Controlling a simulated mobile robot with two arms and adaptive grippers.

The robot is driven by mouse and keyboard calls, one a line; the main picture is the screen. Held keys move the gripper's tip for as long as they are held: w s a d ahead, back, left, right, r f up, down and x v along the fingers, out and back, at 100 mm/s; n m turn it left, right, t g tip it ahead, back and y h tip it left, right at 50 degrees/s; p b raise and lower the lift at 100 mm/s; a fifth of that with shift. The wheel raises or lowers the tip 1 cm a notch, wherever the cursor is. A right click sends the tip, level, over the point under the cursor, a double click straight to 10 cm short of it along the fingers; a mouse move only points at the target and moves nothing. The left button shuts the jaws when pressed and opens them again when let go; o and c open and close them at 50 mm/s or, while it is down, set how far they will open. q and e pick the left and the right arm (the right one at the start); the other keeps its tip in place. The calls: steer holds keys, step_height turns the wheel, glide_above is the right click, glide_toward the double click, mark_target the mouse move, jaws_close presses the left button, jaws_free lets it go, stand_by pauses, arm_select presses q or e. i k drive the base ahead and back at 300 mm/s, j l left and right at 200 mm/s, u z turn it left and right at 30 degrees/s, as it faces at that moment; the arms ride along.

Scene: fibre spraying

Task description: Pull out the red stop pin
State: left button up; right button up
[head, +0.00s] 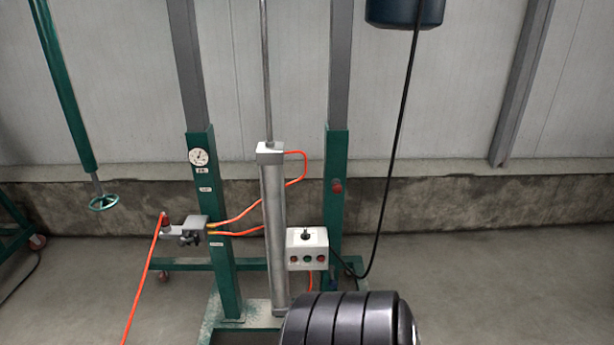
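A small red knob, which looks like the stop pin (336,187), sits on the right green post (337,220) of the upright frame. It shows about halfway up the green sleeve, and how deep it goes into the post cannot be seen. Neither of my grippers is in view. A dark ribbed part at the bottom centre looks like one of my own arm links, and it hides part of the frame's foot.
A silver cylinder (273,230) stands between the posts. A white control box (307,248) with a joystick and buttons is beside it. Orange hoses (145,280) run to a valve (186,230) at left. A black cable (398,140) hangs at right. Floor at right is clear.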

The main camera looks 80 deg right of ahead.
mark_target(336, 188)
steer(key=z, duration=2.1)
